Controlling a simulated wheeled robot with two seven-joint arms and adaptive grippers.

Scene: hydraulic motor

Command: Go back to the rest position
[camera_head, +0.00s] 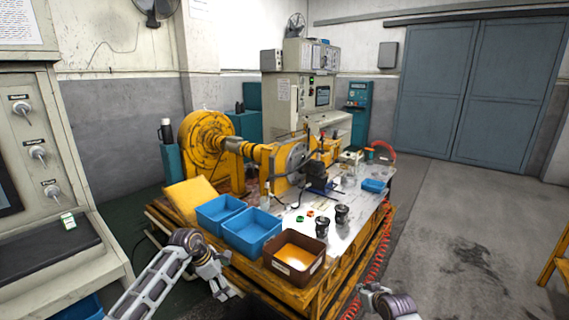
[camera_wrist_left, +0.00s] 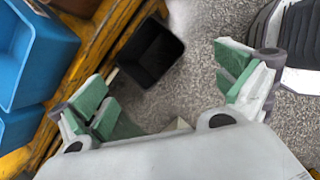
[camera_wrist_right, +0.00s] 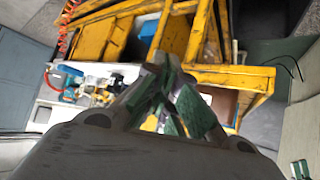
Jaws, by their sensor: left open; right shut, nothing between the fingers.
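My left gripper (camera_head: 222,284) is low in front of the bench, left of the brown box, in the head view. In the left wrist view its green-padded fingers (camera_wrist_left: 170,95) are wide apart with nothing between them. My right arm (camera_head: 385,302) enters at the bottom of the head view, right of the bench; its fingertips are not clear there. In the right wrist view the right gripper (camera_wrist_right: 172,95) has its green-padded fingers together and empty, in front of the bench.
The yellow bench (camera_head: 318,292) carries blue bins (camera_head: 252,243), a brown box (camera_head: 280,276), two dark cylindrical parts (camera_head: 342,218) and the yellow motor rig (camera_head: 262,154). A black bin (camera_wrist_left: 150,55) is below the left gripper. A control cabinet (camera_head: 60,150) stands at left. Floor at right is open.

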